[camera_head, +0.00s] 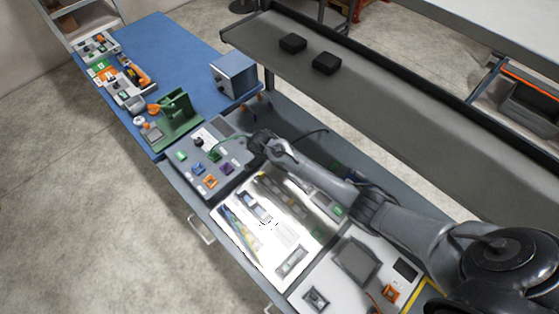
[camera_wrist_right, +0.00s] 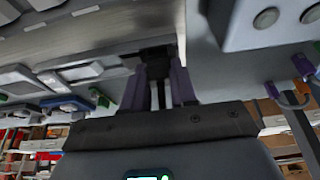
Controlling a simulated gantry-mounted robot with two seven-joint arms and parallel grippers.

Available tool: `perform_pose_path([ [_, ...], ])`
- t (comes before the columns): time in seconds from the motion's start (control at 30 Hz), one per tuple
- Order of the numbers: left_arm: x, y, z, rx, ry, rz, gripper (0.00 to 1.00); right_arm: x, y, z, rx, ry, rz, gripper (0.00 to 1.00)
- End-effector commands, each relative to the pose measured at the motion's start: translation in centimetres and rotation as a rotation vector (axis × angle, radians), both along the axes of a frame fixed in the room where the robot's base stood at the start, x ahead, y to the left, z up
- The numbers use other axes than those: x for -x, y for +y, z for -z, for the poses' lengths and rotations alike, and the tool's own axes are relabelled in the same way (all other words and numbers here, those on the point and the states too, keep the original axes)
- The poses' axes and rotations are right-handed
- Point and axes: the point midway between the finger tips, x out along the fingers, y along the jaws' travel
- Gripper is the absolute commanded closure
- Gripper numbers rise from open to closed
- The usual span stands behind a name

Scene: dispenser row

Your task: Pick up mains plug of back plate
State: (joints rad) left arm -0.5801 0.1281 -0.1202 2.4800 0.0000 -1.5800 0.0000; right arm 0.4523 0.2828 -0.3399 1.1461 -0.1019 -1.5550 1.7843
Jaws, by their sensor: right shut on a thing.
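My right gripper (camera_head: 256,146) is at the far end of the arm that comes in from the right, low over the right edge of a grey panel (camera_head: 230,178) with small coloured parts. In the right wrist view its two purple fingers (camera_wrist_right: 158,88) are shut on a small dark block (camera_wrist_right: 157,55), apparently the mains plug. The fingers and arm hide the plug in the head view. A thin dark cable (camera_head: 312,132) curves just right of the gripper. I cannot tell which surface is the back plate. My left gripper is not in view.
A green stand (camera_head: 178,112) and a blue-grey box (camera_head: 234,74) stand on the blue mat (camera_head: 160,45). A shiny tray (camera_head: 285,232) of parts lies below my right arm. A long grey shelf (camera_head: 370,90) with two black blocks runs behind the arm.

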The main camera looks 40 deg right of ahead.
Motion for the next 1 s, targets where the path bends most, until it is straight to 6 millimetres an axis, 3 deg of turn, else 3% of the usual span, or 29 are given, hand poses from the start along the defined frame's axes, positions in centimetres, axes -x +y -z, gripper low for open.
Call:
perform_pose_path([
  [0.37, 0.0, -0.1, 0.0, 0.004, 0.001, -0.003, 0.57, 0.0, 0.0, -0.7, 0.0, -0.001, 0.0, 1.0],
  [0.63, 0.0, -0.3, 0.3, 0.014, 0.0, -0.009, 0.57, -0.1, 0.1, -4.1, -0.001, -0.004, -0.001, 1.0],
  [1.0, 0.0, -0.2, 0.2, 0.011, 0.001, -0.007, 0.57, 6.2, -1.9, -7.8, 0.0, -0.001, 0.001, 1.0],
])
